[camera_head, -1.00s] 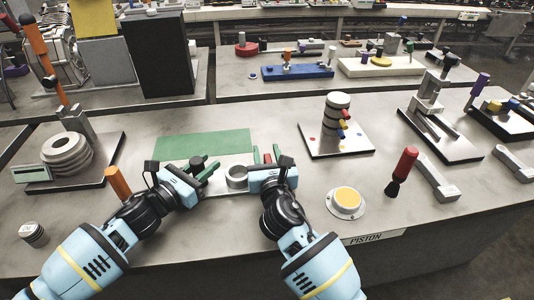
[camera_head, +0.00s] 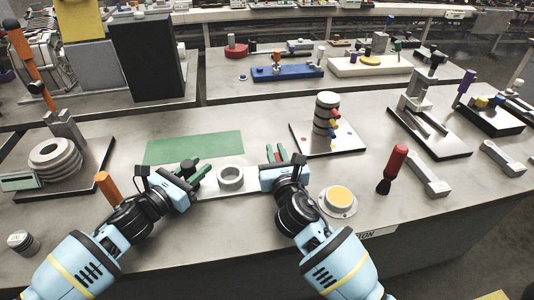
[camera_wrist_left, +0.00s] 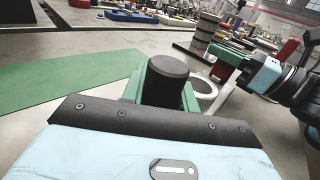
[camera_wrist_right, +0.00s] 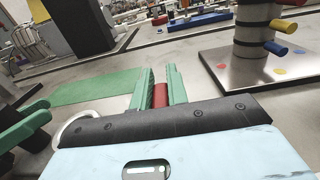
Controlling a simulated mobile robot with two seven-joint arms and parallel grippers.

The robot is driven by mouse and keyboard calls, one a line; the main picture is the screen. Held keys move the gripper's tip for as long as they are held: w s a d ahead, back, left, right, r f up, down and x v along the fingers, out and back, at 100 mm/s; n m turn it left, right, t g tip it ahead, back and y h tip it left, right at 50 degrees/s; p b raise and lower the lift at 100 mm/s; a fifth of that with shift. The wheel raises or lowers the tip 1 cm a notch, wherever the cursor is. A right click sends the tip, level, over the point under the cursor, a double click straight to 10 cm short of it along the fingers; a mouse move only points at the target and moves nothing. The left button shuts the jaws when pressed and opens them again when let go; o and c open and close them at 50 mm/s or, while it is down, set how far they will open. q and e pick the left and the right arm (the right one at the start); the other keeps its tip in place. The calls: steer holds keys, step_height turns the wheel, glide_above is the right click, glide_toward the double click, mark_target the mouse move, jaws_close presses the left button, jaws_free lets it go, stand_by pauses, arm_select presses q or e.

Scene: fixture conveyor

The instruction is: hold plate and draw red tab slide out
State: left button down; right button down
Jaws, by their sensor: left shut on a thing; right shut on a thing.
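A pale plate (camera_head: 235,190) lies on the bench with a grey metal ring (camera_head: 231,177) on it. At its left end my left gripper (camera_head: 198,173) is shut on a black knob (camera_wrist_left: 167,80), its green fingers around it. My right gripper (camera_head: 277,154) is to the right of the ring, apart from it, and shut on the red tab (camera_wrist_right: 160,95). The red tab also shows between the fingers in the head view (camera_head: 270,154). My grippers partly hide both ends of the plate, so the slide itself is hard to make out.
A green mat (camera_head: 195,147) lies behind the plate. A round fixture with a yellow top (camera_head: 340,198) stands close to the right of my right arm. A stacked cylinder on a plate (camera_head: 327,120) is behind right. An orange handle (camera_head: 107,187) stands by my left arm.

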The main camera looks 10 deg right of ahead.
arm_select(q)
steer(key=shift+f, duration=0.35)
arm_select(e)
steer(key=shift+f, duration=0.15)
steer(key=c, duration=1.4)
jaws_free()
steer(key=shift+o, duration=0.2)
steer(key=s, duration=1.2)
steer(key=shift+s, duration=0.1)
arm_select(q)
steer(key=c, duration=1.3)
jaws_free()
steer(key=shift+c, duration=0.2)
steer(key=o, duration=0.3)
steer(key=shift+r, duration=0.2)
steer(key=shift+o, duration=0.2)
steer(key=v, duration=1.2)
steer(key=shift+r, duration=0.1)
